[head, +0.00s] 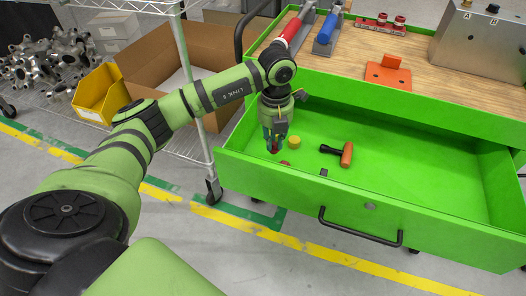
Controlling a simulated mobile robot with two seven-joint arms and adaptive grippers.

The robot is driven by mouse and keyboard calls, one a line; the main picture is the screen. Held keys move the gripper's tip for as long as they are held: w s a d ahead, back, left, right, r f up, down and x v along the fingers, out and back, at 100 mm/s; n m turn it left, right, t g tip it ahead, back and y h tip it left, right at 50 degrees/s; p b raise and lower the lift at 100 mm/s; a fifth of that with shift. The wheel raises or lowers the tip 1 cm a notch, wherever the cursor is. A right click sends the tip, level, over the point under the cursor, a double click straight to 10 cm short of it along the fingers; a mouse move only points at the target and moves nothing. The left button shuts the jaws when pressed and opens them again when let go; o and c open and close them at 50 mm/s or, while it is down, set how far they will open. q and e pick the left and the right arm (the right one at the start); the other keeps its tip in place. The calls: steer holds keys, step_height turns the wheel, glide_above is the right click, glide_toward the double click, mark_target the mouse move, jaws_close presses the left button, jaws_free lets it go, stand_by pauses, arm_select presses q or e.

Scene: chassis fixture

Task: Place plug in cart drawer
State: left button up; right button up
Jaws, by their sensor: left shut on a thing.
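The cart drawer (430,185) is green and pulled open, with a black handle on its front. My left gripper (274,145) points down into the left end of the drawer. It is shut on a small dark red thing (274,149), which looks like the plug; the fingers hide most of it. I cannot tell whether it touches the drawer floor. My right gripper is not in view.
In the drawer lie a yellow cylinder (294,142), an orange-handled black tool (345,154), a small red piece (285,163) and a small dark block (323,172). The drawer's right side is clear. The wooden cart top holds a metal box (480,42), an orange bracket (388,74) and a red rack (380,26). A wire shelf post (186,60) stands left.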

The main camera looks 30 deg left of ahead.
arm_select(q)
steer(key=a+f, duration=0.1)
steer(key=s+a+f, duration=0.1)
steer(key=a, duration=0.1)
steer(key=shift+s+a+f, duration=0.1)
steer(key=shift+a+f, duration=0.1)
steer(key=shift+a, duration=0.05)
steer(key=shift+f, duration=1.9)
steer(key=shift+b, duration=0.3)
steer(key=shift+f, duration=0.2)
steer(key=o, duration=0.7)
steer(key=shift+o, duration=0.2)
steer(key=shift+r, duration=0.1)
step_height(320, 180, up, 12)
steer(key=p, duration=0.1)
steer(key=shift+r, duration=0.15)
